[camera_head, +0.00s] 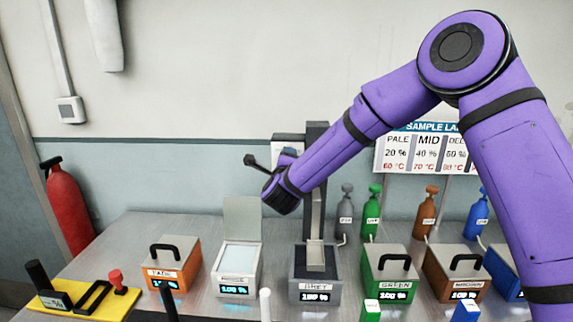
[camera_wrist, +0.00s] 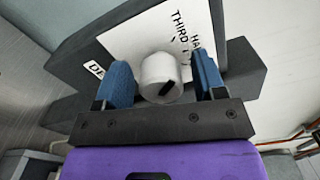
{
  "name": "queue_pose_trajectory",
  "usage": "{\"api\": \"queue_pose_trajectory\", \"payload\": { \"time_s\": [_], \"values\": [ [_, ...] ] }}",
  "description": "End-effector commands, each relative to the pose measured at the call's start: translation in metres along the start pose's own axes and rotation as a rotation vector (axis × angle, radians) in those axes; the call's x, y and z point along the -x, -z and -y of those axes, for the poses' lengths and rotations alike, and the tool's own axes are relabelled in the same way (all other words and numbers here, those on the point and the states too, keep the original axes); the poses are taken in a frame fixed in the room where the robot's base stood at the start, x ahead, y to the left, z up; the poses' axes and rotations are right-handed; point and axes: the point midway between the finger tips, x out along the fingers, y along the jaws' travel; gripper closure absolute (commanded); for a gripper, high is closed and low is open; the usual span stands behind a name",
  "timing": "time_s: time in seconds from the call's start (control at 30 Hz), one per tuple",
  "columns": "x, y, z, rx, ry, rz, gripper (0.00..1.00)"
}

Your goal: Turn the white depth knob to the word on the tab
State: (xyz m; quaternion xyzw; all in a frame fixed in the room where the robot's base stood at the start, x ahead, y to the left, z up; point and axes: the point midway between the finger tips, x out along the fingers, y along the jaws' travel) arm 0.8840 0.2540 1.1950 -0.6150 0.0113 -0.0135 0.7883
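The white depth knob (camera_wrist: 161,77) shows in the wrist view with a black mark on its lower right face. It sits in front of a white dial plate (camera_wrist: 140,38) with the printed word THIRD and part of a word starting HA. My gripper (camera_wrist: 162,68) has its two blue fingers apart on either side of the knob, with narrow gaps visible. In the head view my gripper (camera_head: 287,158) is at the grey post (camera_head: 316,150), and my arm hides the knob. A small label (camera_wrist: 95,69) starting DE is partly hidden. I cannot make out the tab's word.
Below the post stands a grey bath (camera_head: 315,292). Orange (camera_head: 185,270), white (camera_head: 235,289), green (camera_head: 388,297) and brown (camera_head: 440,290) baths flank it. A black lever-like part (camera_head: 250,160) juts out left of my gripper. A sample chart (camera_head: 395,155) hangs right.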

Motion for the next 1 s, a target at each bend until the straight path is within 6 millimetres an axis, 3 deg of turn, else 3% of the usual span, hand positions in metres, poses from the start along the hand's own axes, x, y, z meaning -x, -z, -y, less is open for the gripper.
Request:
{"api": "queue_pose_trajectory", "payload": {
  "time_s": [0.37, 0.8, 1.0],
  "values": [
    [0.005, -0.001, 0.0, -0.001, 0.0, 0.002, 0.35],
    [0.079, -0.001, 0.0, 0.001, 0.0, 0.003, 0.35],
    [0.102, -0.001, 0.0, -0.001, 0.0, 0.002, 0.35]
  ]
}}
